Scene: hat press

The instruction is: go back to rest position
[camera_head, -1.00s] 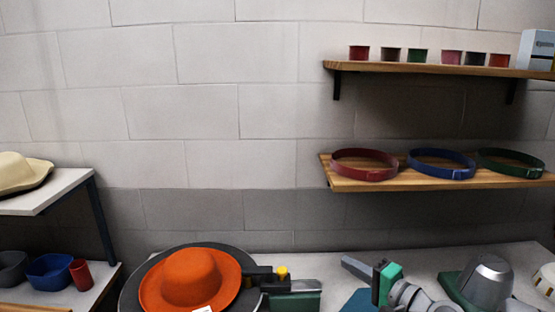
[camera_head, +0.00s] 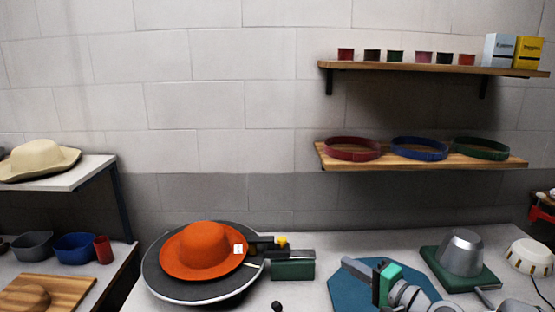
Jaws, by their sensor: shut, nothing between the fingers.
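My gripper (camera_head: 352,266) is at the lower middle right, over a blue mat (camera_head: 343,296) on the table. Its fingers are together, pointing left, and it is empty. The green part behind the fingers and the grey arm links are mine. An orange hat (camera_head: 200,246) with a small white tag lies on a round dark plate (camera_head: 160,281) to the left, apart from my gripper.
A green block (camera_head: 292,270) stands between plate and gripper. A grey metal dome (camera_head: 461,252) on a green base and a white round device (camera_head: 531,257) stand right. Shelves hold belts (camera_head: 420,148) and small pots (camera_head: 424,57). A cream hat (camera_head: 42,158) sits on the left rack.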

